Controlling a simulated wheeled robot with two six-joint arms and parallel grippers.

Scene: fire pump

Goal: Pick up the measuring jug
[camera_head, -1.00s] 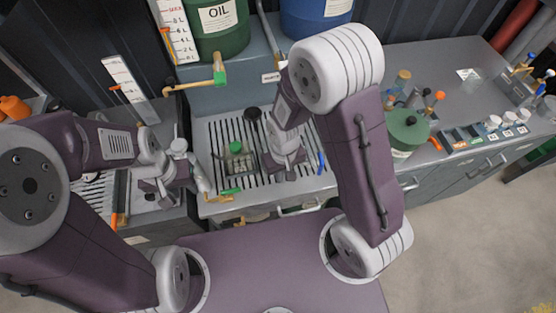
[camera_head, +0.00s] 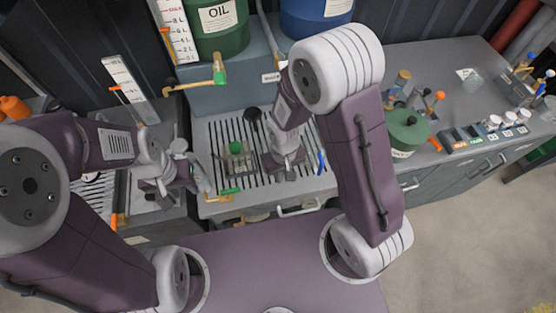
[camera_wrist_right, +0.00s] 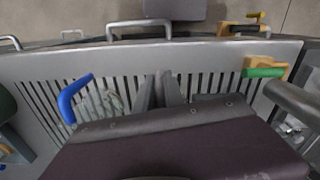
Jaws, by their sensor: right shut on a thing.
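The measuring jug (camera_wrist_right: 108,100) looks like a clear vessel with a blue handle (camera_wrist_right: 75,97), seen in the right wrist view on the slatted drain tray. The blue handle also shows in the head view, just right of my right gripper (camera_head: 287,168). In the wrist view my right gripper (camera_wrist_right: 162,88) has its two grey fingers close together beside the handle, shut on the jug's clear wall. Much of the jug is hidden by my wrist and barely visible against the slats. My left gripper (camera_head: 165,187) is at the left, away from the jug; its jaw gap is unclear.
A green-topped container (camera_head: 236,149) stands on the slatted tray (camera_head: 212,130). A green-handled tap (camera_head: 229,191) is at the tray's front edge. Green (camera_head: 220,28) and blue (camera_head: 316,16) drums stand behind. A green can (camera_head: 405,132) sits on the right counter.

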